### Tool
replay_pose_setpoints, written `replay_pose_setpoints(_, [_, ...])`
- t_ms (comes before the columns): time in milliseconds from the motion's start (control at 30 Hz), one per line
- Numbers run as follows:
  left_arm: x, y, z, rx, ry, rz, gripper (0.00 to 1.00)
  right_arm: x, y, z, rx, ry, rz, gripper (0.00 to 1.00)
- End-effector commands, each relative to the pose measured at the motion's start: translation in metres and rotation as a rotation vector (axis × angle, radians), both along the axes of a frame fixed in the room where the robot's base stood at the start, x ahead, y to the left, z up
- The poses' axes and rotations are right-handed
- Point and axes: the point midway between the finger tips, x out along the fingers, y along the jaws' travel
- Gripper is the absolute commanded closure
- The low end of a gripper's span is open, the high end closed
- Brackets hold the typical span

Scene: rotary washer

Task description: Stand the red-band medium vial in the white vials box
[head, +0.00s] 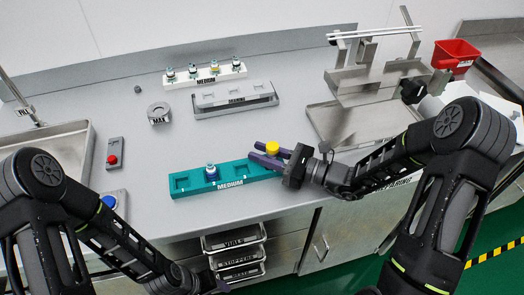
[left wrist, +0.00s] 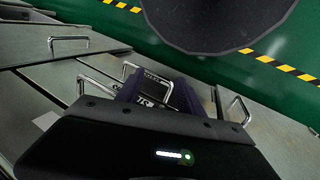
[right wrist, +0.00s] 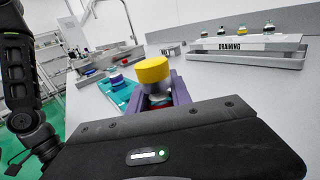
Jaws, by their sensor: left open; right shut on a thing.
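My right gripper (head: 270,154) is shut on a yellow-topped vial (head: 272,147), held upright near the right end of the teal MEDIUM rack (head: 182,191). A blue-banded vial (head: 211,172) stands in the teal rack.
A red button (head: 113,159) and a blue button (head: 109,201) are at the left. Boxes labelled STOPPERS (head: 237,256) and another hang below VIALS.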

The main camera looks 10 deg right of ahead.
Motion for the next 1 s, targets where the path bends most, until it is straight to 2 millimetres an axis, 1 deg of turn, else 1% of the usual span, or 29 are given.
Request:
replay_pose_setpoints(133, [0.0,0.0,0.0,0.0,0.0,0.0,0.55,0.0,0.0,0.0,-0.001,-0.001,0.0,1.0])
replay_pose_setpoints(167, [0.0,0.0,0.0,0.0,0.0,0.0,0.55,0.0,0.0,0.0,-0.001,-0.001,0.0,0.72])
replay_pose_setpoints(400, [0.0,0.0,0.0,0.0,0.0,0.0,0.55,0.0,0.0,0.0,-0.001,-0.001,0.0,0.53])
replay_pose_setpoints(667, [0.0,0.0,-0.001,0.0,0.0,0.0,0.55,0.0,0.0,0.0,0.0,0.0,0.0,0.53])
replay_pose_setpoints(767, [0.0,0.0,-0.005,0.0,0.0,0.0,0.55,0.0,0.0,-0.005,0.0,0.0,0.0,0.53])
replay_pose_setpoints(867, [0.0,0.0,-0.006,0.0,0.0,0.0,0.55,-0.004,-0.008,-0.004,-0.001,-0.002,-0.003,0.53])
replay_pose_setpoints(1000, [0.0,0.0,-0.011,0.0,0.0,0.0,0.55,-0.017,-0.026,-0.006,-0.001,0.0,-0.004,0.53])
